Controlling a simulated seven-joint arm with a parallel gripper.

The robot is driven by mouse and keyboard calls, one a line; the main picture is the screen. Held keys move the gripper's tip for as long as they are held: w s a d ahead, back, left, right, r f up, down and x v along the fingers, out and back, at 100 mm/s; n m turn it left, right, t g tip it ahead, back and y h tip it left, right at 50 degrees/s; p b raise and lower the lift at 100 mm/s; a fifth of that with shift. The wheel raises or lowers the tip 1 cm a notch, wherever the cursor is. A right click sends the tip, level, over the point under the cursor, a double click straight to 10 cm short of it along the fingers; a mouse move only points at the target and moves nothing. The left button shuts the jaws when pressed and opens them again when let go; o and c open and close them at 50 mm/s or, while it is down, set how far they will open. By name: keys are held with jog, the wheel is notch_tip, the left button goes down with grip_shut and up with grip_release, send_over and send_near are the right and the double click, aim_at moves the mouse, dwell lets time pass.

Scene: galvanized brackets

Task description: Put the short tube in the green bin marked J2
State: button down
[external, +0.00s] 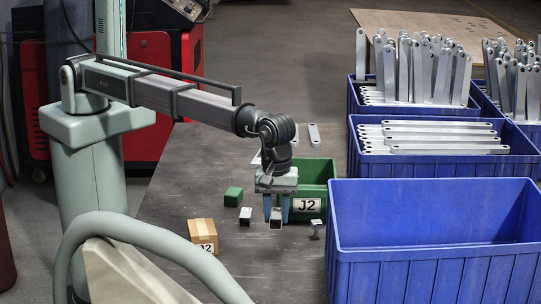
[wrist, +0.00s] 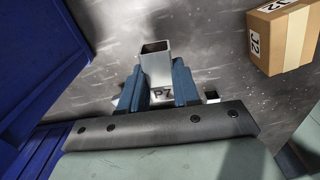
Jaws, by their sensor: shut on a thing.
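A short square metal tube (external: 276,219) is between the blue fingers of my gripper (external: 276,210), low over the dark table. In the wrist view the fingers (wrist: 160,85) are shut on this tube (wrist: 157,65), its hollow end facing up in the picture and a "P7" mark near the fingers. The green bin marked J2 (external: 317,172) stands just behind and right of my gripper, partly hidden by it. I cannot tell whether the tube touches the table.
Another small square tube (external: 245,216) is left of my gripper. A green block (external: 233,196), a cardboard box marked J2 (external: 202,232) and a small metal part (external: 316,228) are nearby. A large empty blue crate (external: 430,235) stands at right; crates of metal bars stand behind it.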

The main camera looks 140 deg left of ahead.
jog(key=r, duration=0.9)
jog(key=shift+s+a, duration=0.1)
jog(key=shift+a, duration=0.15)
jog(key=s+a, duration=0.6)
jog(key=a, duration=0.6)
jog(key=s+a, duration=0.7)
jog(key=a, duration=0.4)
send_near(300, 189)
jog(key=shift+n, duration=0.3)
jog(key=shift+f, duration=3.1)
jog(key=shift+f, duration=0.15)
jog(key=c, duration=0.8)
grip_release()
notch_tip(300, 189, up, 12)
